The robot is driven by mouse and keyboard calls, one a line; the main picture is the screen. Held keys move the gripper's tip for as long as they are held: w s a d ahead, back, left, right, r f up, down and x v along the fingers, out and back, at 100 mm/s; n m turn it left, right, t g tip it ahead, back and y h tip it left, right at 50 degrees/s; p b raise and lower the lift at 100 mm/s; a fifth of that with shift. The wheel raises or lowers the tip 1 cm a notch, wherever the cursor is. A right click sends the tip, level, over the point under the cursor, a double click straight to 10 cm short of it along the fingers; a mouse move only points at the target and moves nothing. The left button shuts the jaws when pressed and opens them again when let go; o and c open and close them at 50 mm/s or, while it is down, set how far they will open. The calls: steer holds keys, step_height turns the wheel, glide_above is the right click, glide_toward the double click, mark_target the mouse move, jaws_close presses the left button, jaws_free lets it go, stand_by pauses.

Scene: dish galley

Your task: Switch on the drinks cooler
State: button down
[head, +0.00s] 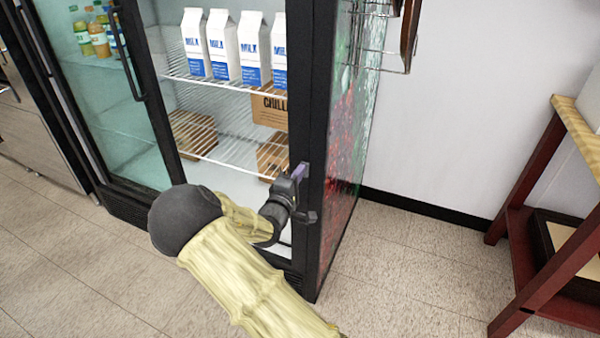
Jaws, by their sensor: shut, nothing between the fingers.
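The drinks cooler (317,130) is a tall black-framed cabinet that stands in the middle and left of the head view. Milk cartons (224,45) and cardboard boxes show on wire shelves inside its right section. My gripper (302,174) is shut and empty, close to the front of the cooler's right-hand frame post. I cannot tell whether it touches the post. A small purplish piece shows at the gripper's tip, and I cannot make out what it is. No switch can be clearly made out. My arm hides part of the cooler's lower front.
A dark red wooden stand (535,220) with a pale top is at the right. A wire rack (385,35) hangs near the cooler's patterned right side. The tiled floor (400,265) between cooler and stand is clear.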

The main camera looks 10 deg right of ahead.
steer(key=s+a+r+p, duration=0.2)
steer(key=s+a+p, duration=0.1)
steer(key=s+a, duration=0.5)
steer(key=s, duration=0.3)
steer(key=shift+s, duration=0.2)
steer(key=shift+w, duration=0.1)
